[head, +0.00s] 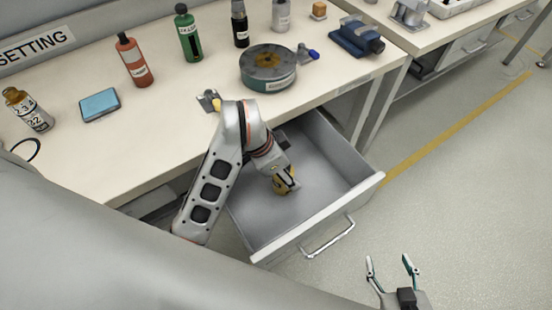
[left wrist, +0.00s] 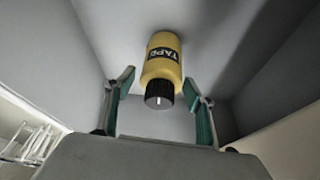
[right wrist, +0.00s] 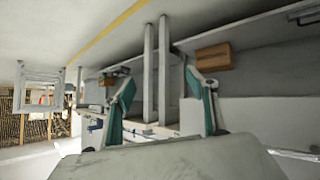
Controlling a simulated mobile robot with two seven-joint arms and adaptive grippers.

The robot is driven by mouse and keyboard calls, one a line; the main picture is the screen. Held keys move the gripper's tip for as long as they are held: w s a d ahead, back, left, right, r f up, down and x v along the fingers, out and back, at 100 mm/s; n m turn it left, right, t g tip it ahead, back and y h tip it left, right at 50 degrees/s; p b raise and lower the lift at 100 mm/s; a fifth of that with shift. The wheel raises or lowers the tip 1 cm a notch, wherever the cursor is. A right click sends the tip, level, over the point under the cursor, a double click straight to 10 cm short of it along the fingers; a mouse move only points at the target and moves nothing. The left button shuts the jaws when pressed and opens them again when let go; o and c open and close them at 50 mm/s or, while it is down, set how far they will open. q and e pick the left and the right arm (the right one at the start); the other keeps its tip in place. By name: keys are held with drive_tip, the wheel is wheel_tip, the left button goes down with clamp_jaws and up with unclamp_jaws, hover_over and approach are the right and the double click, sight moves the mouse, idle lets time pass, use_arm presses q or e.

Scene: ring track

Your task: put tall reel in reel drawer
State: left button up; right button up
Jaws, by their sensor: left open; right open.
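The grey drawer (head: 320,175) stands pulled out below the bench. A yellow bottle-like thing with a black cap (left wrist: 163,62) lies in it, its dark label only partly readable; it is partly hidden in the head view (head: 281,186). My left gripper (head: 290,180) reaches down into the drawer, open, with its fingers on either side of the yellow thing, not visibly closed on it. My right gripper (head: 392,264) is open and empty over the floor, right of the drawer. I see nothing that is clearly a tall reel.
The drawer's right side is empty. Floor at right is clear.

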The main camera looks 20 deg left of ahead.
use_arm(q)
drive_tip(key=p+v, duration=0.3)
drive_tip(key=v, duration=0.5)
drive_tip(key=shift+w+r, duration=0.1)
drive_tip(key=shift+r, duration=0.35)
drive_tip(key=shift+s+a+r+p, duration=0.2)
drive_tip(key=shift+s+r+p, duration=0.05)
drive_tip(key=shift+r+p, duration=0.15)
use_arm(e)
drive_tip(key=shift+s+a+r, duration=0.25)
drive_tip(key=shift+s+r, duration=0.05)
drive_tip(key=shift+r, duration=0.2)
drive_tip(key=shift+s+a+r, duration=0.25)
drive_tip(key=shift+s+r, duration=0.05)
drive_tip(key=shift+r, duration=0.2)
drive_tip(key=shift+w+d+r, duration=0.1)
drive_tip(key=shift+w+d, duration=0.05)
drive_tip(key=shift+w, duration=0.05)
